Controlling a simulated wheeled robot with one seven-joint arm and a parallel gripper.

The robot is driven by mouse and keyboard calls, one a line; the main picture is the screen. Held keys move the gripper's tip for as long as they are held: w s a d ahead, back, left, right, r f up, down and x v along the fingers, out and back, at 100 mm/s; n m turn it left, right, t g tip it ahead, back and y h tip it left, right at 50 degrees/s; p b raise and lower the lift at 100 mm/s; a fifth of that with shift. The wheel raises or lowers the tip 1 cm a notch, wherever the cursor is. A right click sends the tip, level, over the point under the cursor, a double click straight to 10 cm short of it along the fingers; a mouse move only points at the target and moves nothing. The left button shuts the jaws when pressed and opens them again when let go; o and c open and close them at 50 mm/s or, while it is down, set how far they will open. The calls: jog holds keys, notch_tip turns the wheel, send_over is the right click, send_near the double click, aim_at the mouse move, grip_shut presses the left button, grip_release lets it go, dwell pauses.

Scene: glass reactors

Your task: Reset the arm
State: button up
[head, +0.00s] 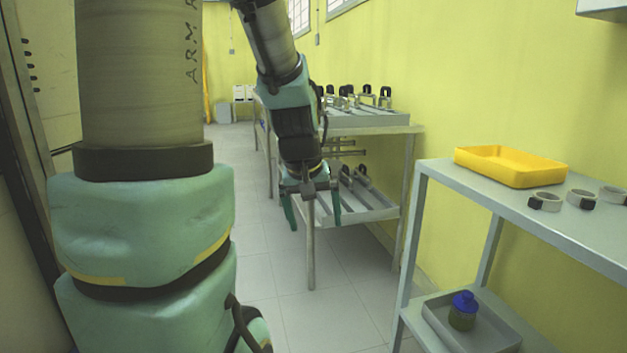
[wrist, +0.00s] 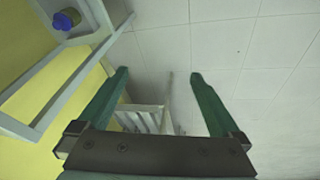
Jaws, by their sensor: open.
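My gripper (head: 314,222) hangs at the end of my arm in the middle of the head view. Its two green fingers point down and are spread apart, with nothing between them. In the wrist view my gripper (wrist: 160,75) also shows open and empty, with floor and part of a pale rack or table behind the fingers. In the head view the gripper appears in front of a table leg; I cannot tell the gap between them.
A metal shelf (head: 437,178) at right carries a yellow tray (head: 510,166) and several grey rings. A blue-capped jar (head: 463,311) sits in its lower tray. A farther table (head: 368,130) holds several clamp-like items. The tiled floor (head: 262,285) between is clear.

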jog(key=s+a+f+m+g+y, duration=0.1)
jog(key=s+a+f+g, duration=0.1)
jog(key=s+a+f, duration=0.5)
notch_tip(320, 180, up, 27)
jog(key=p, duration=2.5)
